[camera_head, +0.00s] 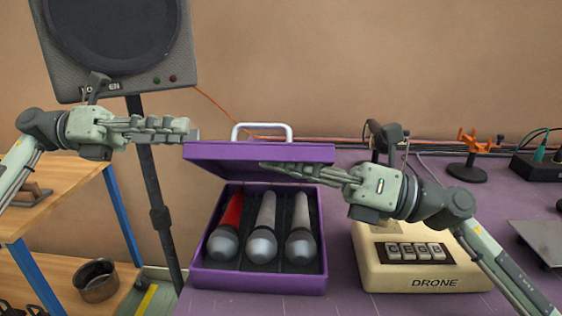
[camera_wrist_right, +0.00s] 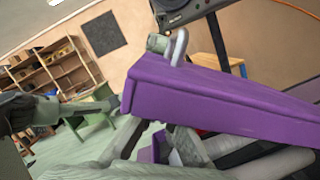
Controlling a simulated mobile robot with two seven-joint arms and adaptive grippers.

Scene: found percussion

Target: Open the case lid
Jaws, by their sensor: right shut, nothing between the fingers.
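The purple case (camera_head: 258,280) stands on the purple table with its lid (camera_head: 300,152) raised at the back. A white handle (camera_head: 262,126) shows at the lid's upper edge. Three microphones lie inside: a red one (camera_head: 229,222), and two grey ones (camera_head: 264,221) (camera_head: 301,222). My right gripper (camera_head: 266,166) is shut and empty, its fingers lying across the lid's lower part; contact is unclear. In the right wrist view the lid (camera_wrist_right: 215,105) and its handle (camera_wrist_right: 178,48) loom close by the fingers. My left gripper (camera_head: 188,131) is by the lid's upper left corner; its jaw opening is not clear.
A cream DRONE box (camera_head: 420,275) with buttons stands right of the case under my right arm. An orange stand (camera_head: 468,165) and a dark box (camera_head: 540,166) are further right. A speaker (camera_head: 120,45) on a pole stands behind left, near a wooden shelf (camera_head: 60,180).

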